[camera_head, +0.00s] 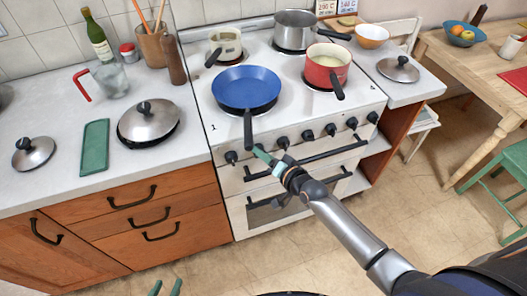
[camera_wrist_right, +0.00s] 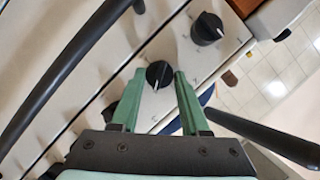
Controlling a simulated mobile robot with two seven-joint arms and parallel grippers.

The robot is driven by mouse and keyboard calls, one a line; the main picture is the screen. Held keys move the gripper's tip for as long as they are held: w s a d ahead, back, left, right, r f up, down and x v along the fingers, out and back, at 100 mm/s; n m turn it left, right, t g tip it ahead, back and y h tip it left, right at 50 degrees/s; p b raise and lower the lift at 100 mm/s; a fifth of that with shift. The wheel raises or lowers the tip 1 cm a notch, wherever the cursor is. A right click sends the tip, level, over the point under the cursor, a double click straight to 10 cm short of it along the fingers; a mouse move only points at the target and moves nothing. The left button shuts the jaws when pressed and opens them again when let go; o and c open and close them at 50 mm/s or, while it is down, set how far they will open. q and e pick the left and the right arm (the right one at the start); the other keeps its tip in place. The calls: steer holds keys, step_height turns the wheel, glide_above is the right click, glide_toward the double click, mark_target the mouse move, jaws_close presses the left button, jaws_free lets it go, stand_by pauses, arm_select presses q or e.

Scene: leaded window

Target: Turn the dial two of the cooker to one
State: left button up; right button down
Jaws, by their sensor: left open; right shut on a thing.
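The cooker (camera_head: 225,132) has a row of black dials along its front panel. In the head view, my right gripper (camera_head: 262,153) reaches the second dial from the left and largely hides it. In the right wrist view, this dial (camera_wrist_right: 159,74) sits between the green fingertips of my right gripper (camera_wrist_right: 160,76), which is shut on it. A pale mark shows at its lower edge; the printed numbers are too small to read. The leftmost dial (camera_head: 231,156) is free and shows above right in the wrist view (camera_wrist_right: 207,28). My left gripper (camera_head: 166,287) is open and empty at the bottom edge.
A blue frying pan (camera_head: 247,86) stands above the dials, its handle (camera_head: 248,130) reaching over the front edge close to my right gripper. The oven handle (camera_head: 320,155) runs just below the dials. A red pot (camera_head: 323,76) and grey pot (camera_head: 292,36) stand further right.

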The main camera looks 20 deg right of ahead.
steer(key=shift+c, duration=2)
jaws_free()
steer(key=v, duration=1.2)
steer(key=shift+s+p, duration=0.25)
steer(key=shift+p, duration=0.15)
steer(key=shift+f, duration=0.1)
steer(key=s+a+f+n+g+h, duration=0.2)
steer(key=s+f+n, duration=0.7)
steer(key=s, duration=0.5)
step_height(320, 180, down, 3)
steer(key=shift+a+r+g, duration=0.25)
steer(key=shift+a+g, duration=0.25)
steer(key=shift+g, duration=0.6)
